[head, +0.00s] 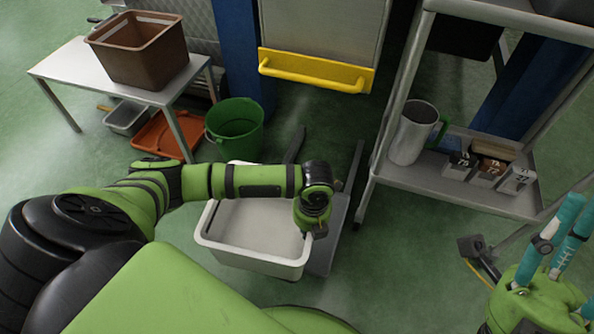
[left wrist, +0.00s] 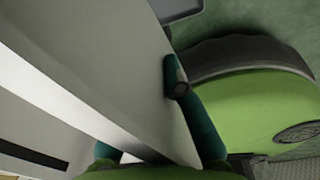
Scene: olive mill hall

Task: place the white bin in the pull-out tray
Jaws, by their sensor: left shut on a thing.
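The white bin (head: 222,256) is open-topped and looks empty, low in front of me in the head view. My left gripper (head: 316,232) comes down at its right rim and is shut on it. In the left wrist view the bin's pale wall (left wrist: 110,75) runs between the teal fingers of my left gripper (left wrist: 160,120). My right gripper (head: 562,240) is at the lower right, its teal fingers apart and nothing visible between them. A yellow front with a bar handle (head: 315,72) is on the machine ahead; I cannot tell whether it is the pull-out tray.
A grey plate (head: 328,250) shows beside and partly behind the bin. A green bucket (head: 236,125) and an orange tray (head: 158,138) stand beyond it. A white table (head: 68,62) bears a brown crate (head: 140,50). A metal shelf rack (head: 440,180) stands at right, holding a jug (head: 412,135).

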